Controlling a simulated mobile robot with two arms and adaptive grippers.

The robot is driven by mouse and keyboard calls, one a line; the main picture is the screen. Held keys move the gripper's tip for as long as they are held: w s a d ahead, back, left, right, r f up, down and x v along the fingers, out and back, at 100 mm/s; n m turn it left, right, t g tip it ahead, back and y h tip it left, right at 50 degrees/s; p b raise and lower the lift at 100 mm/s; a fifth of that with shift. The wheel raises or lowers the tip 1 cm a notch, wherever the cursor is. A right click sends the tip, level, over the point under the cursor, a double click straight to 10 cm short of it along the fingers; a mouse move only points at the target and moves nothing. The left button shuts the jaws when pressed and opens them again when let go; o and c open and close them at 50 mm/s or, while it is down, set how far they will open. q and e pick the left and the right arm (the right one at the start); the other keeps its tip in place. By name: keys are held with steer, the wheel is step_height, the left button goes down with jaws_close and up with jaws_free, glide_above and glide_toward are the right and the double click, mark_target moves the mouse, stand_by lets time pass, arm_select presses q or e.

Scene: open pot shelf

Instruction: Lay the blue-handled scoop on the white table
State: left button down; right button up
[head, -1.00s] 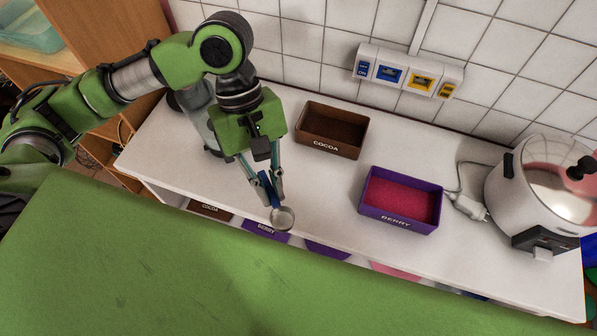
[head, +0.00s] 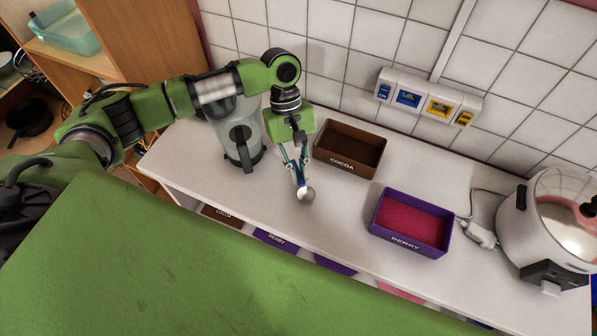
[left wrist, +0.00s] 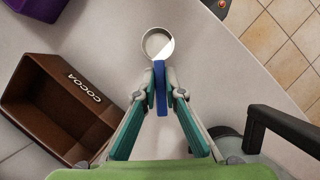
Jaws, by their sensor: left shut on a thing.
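The scoop has a blue handle and a round metal bowl (head: 306,195), which also shows in the left wrist view (left wrist: 158,44). My left gripper (head: 297,170) is shut on the blue handle (left wrist: 160,88), with the bowl beyond the fingertips. The scoop is over the white table (head: 340,215), left of its middle and in front of the brown cocoa box. I cannot tell whether the bowl touches the table top. My right gripper is not in view.
The brown COCOA box (head: 350,148) stands close behind and right of the scoop. The purple BERRY box (head: 411,222) and a white cooker (head: 548,225) are further right. A clear jug (head: 240,135) stands to the left. The table front near the scoop is bare.

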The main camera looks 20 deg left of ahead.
arm_select(q)
steer(key=shift+f, duration=0.75)
steer(key=c, duration=2.1)
jaws_free()
steer(key=shift+f, duration=0.1)
steer(key=b+v, duration=0.2)
steer(key=v, duration=0.9)
steer(key=shift+w+a+r, duration=0.1)
steer(key=shift+r, duration=0.55)
